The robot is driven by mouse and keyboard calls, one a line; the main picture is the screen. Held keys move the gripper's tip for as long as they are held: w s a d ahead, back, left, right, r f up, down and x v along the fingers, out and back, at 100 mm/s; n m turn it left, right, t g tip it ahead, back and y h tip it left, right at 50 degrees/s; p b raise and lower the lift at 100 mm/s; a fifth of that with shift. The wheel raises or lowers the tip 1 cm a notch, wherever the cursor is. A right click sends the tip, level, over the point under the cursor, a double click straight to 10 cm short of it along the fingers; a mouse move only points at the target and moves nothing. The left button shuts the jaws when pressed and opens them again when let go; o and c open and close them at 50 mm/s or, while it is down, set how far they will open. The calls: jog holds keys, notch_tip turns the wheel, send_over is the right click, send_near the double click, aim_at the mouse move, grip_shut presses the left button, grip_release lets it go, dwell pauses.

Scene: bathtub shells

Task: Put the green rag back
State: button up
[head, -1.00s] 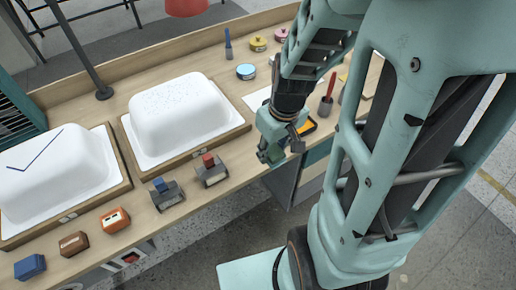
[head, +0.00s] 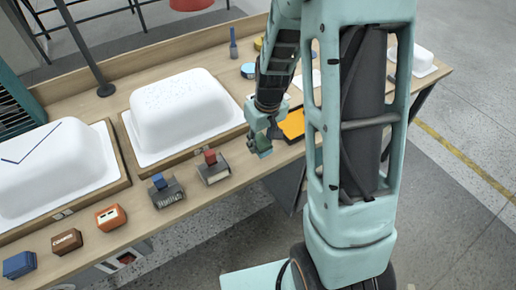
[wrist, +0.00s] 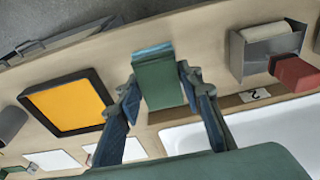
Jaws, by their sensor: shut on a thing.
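My gripper (head: 262,136) is shut on a folded green rag (wrist: 158,82), above the front edge of the bench, right of a white tub shell. In the wrist view the fingers of my gripper (wrist: 158,92) press on both sides of the rag, which has a blue-teal layer along its far edge. In the head view the rag (head: 263,148) is small and partly hidden by the fingers. I cannot tell whether the rag touches the bench.
White tub shells (head: 182,108) stand in wooden trays. Grey holders with a blue block (head: 159,182) and a red block (head: 210,157) stand along the front. An orange pad in a black frame (wrist: 68,104) lies beside my gripper. My arm hides part of the bench.

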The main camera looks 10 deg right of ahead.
aim_at(259, 148)
jog(key=shift+w+f, duration=0.35)
jog(key=shift+f, duration=0.1)
jog(key=shift+w+a+f+b, duration=0.1)
jog(key=shift+w+f+b, duration=0.05)
jog(key=shift+f+b, duration=0.65)
jog(key=shift+w+f+b, duration=0.15)
jog(key=shift+f+b, duration=0.4)
jog(key=shift+f, duration=0.45)
jog(key=shift+f, duration=0.1)
jog(key=shift+f, duration=0.15)
jog(key=o, duration=1.1)
jog(key=shift+r, duration=0.25)
jog(key=r, duration=0.4)
jog(key=s+r, duration=0.1)
jog(key=r, duration=0.3)
jog(key=r+p, duration=0.1)
jog(key=r, duration=0.3)
jog(key=shift+s+d, duration=0.3)
jog(key=shift+s, duration=0.1)
